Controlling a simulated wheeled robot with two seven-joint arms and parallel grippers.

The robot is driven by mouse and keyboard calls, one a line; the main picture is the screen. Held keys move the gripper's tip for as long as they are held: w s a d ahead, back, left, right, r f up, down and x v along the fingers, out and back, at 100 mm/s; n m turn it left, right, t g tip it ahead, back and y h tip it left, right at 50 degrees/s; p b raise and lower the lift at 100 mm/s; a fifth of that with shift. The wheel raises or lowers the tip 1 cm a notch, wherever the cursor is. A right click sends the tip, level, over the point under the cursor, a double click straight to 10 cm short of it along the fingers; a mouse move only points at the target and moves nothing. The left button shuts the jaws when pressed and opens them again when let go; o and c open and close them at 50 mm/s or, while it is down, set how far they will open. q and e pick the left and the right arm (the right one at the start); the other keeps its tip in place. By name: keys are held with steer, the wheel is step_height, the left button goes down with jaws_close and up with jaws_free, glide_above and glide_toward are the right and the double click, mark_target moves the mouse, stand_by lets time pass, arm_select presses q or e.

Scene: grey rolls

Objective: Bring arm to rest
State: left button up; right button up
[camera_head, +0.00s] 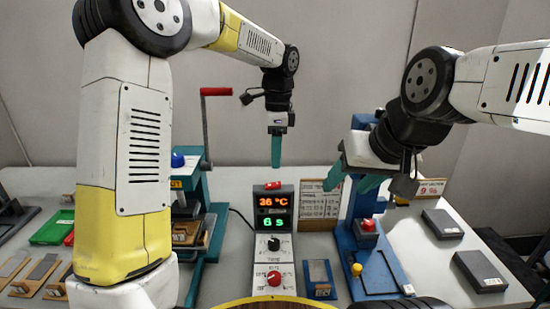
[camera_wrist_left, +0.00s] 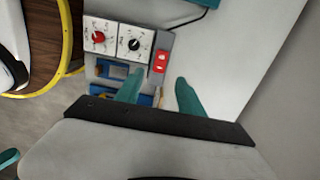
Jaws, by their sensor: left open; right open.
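My left gripper (camera_head: 277,152) hangs in the air above and behind the control box (camera_head: 287,250), its teal fingers pointing down. In the left wrist view its two fingers (camera_wrist_left: 157,88) are apart with nothing between them. The control box, with its red and black dials, also shows in that view (camera_wrist_left: 118,58). Its display reads 36 °C and 6 s. My right gripper (camera_head: 352,183) is open in front of the blue press (camera_head: 366,255) and hides part of it. I cannot see anything held in it.
A teal press with a red-handled lever (camera_head: 216,91) stands left, partly behind my left arm. A green tray (camera_head: 52,228) and several small boards lie at far left. Two dark grey blocks (camera_head: 442,224) (camera_head: 480,271) lie at right near a sign (camera_head: 431,188). Wall behind.

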arm_select(q)
steer(key=s+a+r+n+t+h, duration=0.1)
steer(key=s+a+r+n+t, duration=0.1)
steer(key=s+a+r+n, duration=0.3)
steer(key=s+a+r+n+t, duration=0.1)
steer(key=s+a+r+n, duration=0.25)
steer(key=s+a, duration=0.3)
steer(key=s+a+f+n+t, duration=0.1)
steer(key=s+a+n, duration=0.1)
steer(key=s+n, duration=0.2)
steer(key=s+a+f+n+t+h, duration=0.1)
steer(key=s+a+n+t, duration=0.1)
steer(key=s+n, duration=0.3)
steer(key=s, duration=0.2)
steer(key=shift+s+f+h, duration=0.3)
steer(key=shift+s, duration=0.05)
